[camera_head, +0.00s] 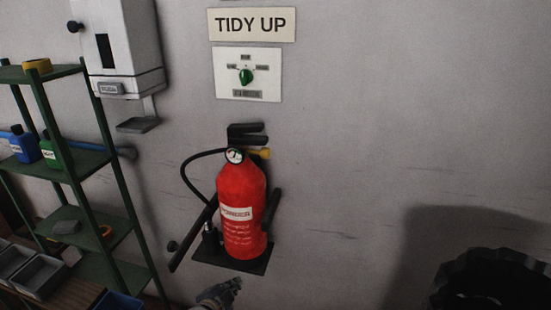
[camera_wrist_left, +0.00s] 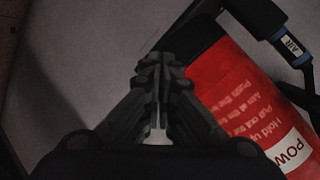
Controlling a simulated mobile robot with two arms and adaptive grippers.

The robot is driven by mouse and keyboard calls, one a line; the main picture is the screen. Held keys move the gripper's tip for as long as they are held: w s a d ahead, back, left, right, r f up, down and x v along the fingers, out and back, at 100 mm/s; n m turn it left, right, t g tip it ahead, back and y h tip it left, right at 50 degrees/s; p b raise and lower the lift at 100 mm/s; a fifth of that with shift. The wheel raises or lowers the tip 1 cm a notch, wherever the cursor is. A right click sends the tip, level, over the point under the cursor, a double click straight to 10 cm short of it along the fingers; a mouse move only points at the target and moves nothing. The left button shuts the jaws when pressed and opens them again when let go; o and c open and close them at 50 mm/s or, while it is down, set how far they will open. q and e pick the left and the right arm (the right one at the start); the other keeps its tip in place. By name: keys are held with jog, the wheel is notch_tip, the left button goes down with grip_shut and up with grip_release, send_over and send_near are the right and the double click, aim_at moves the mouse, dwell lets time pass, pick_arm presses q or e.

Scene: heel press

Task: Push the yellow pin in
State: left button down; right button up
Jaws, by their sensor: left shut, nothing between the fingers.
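A red fire extinguisher (camera_head: 242,205) stands upright on a dark wall bracket in the head view. The yellow pin (camera_head: 262,153) sticks out to the right at its neck, below the black handle levers (camera_head: 246,133). My left gripper (camera_head: 236,284) is low in the head view, below the bracket and well below the pin. In the left wrist view its fingers (camera_wrist_left: 158,62) are shut with nothing between them. The red body (camera_wrist_left: 235,95) with its white label shows to the right of the fingers there. The pin is not seen in the wrist view. My right gripper is not in view.
A bracket plate (camera_head: 235,256) juts out under the extinguisher, and a black hose (camera_head: 189,172) loops at its left. A green shelf (camera_head: 85,165) stands at the left. A dark round bin (camera_head: 490,280) is at the lower right. The wall right of the extinguisher is clear.

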aim_at(258, 152)
pick_arm(q)
jog(key=w+d+r+m+t+h, duration=0.1)
jog(key=d+r+m+h, duration=0.1)
jog(key=r, duration=1)
jog(key=w+d+r+m+t+h, duration=0.1)
jog(key=d+r+m, duration=0.4)
jog(key=r, duration=0.7)
jog(key=w+d+r+m+t+h, duration=0.1)
jog(key=d+r, duration=0.4)
jog(key=r, duration=0.7)
jog(key=shift+r+m+t+h, duration=0.45)
jog(key=shift+m+h, duration=0.35)
jog(key=shift+m, duration=0.4)
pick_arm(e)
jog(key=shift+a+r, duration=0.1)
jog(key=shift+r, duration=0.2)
pick_arm(q)
jog(key=shift+f, duration=0.15)
jog(key=shift+p, duration=0.3)
jog(key=w+d+p, duration=0.1)
jog(key=w+p, duration=0.3)
jog(key=w, duration=0.5)
jog(key=shift+w, duration=0.2)
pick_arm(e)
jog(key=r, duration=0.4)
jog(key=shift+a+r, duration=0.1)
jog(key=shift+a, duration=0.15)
